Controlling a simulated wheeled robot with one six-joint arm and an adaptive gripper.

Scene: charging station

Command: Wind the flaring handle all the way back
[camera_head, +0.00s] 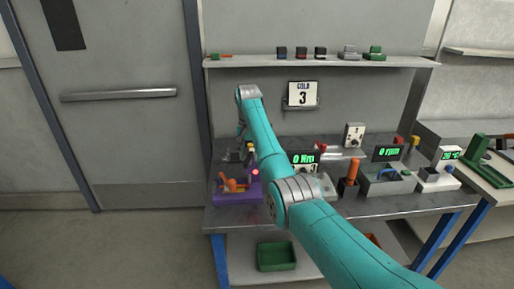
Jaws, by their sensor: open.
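A purple device (222,198) stands at the left end of the metal bench. An orange handle-like part (233,185) sits low on it; I take this for the flaring handle, but it is small and its turn position cannot be made out. A red spot (255,172) shows on the device's right side. My gripper (241,148) hangs down from the wrist above the back of the device. It is small and dark here and is open. It is above the orange part, apart from it as far as I can see. My forearm hides the area right of the device.
Right of my arm stand a "0 Nm" display (304,158), an orange upright handle (353,170), a "0 rpm" display (387,152) and a grey tray (388,184). A shelf (260,62) holds small blocks. A sign (303,94) reads "COLD 3". A green bin (277,257) sits below.

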